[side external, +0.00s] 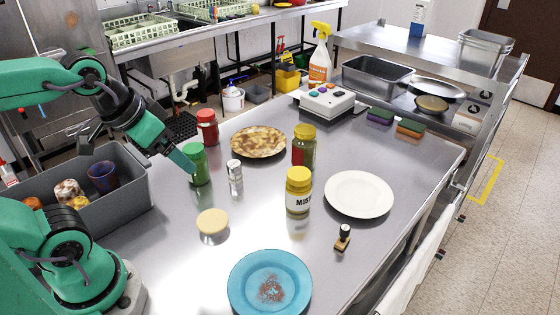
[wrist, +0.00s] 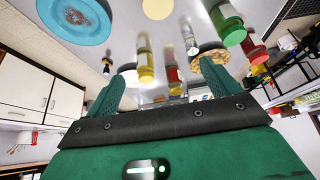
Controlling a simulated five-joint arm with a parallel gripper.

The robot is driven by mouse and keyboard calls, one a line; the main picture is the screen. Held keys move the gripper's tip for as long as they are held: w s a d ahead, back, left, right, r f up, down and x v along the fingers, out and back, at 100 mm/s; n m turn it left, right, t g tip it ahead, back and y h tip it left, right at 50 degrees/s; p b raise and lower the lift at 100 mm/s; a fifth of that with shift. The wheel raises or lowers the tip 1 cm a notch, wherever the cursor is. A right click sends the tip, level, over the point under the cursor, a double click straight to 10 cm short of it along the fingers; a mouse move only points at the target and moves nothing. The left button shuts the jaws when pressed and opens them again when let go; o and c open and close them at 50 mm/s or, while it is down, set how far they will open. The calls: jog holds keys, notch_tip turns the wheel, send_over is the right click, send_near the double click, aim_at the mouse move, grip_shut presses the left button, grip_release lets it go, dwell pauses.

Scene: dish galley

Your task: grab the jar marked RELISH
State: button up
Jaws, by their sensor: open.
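Several jars stand upright on the steel table. No label reading RELISH is legible. A green jar (side external: 198,165) with a green lid stands at left, also in the wrist view (wrist: 228,25). A jar (side external: 303,150) with a dark yellow lid, olive contents and a red patch stands further right. A yellow-lidded jar (side external: 298,195) with a label starting "MUS" is in front of it. A red jar (side external: 207,128) stands behind the green one. My gripper (wrist: 163,88) is open with nothing between its fingers; in the side view a fingertip overlaps the green jar's left edge, contact unclear.
A silver-topped shaker (side external: 235,178) stands right of the green jar. A pie (side external: 258,141), a cream disc (side external: 212,222), a blue plate (side external: 270,284), a white plate (side external: 358,194) and a stamp (side external: 343,238) surround the jars. A grey bin (side external: 121,207) is at left.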

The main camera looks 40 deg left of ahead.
jog(key=w, duration=0.1)
jog(key=m+g, duration=0.5)
send_over(195, 158)
jog(key=w+a, duration=0.1)
jog(key=a, duration=0.1)
notch_tip(195, 158, down, 12)
jog(key=shift+d+r, duration=0.15)
jog(key=shift+r, duration=0.1)
jog(key=shift+w+a+f+g, duration=0.2)
jog(key=shift+a+f+g, duration=0.1)
jog(key=shift+a+f, duration=0.2)
jog(key=shift+f, duration=3.9)
jog(key=c, duration=1.4)
jog(key=shift+o, duration=0.2)
jog(key=shift+r, duration=0.25)
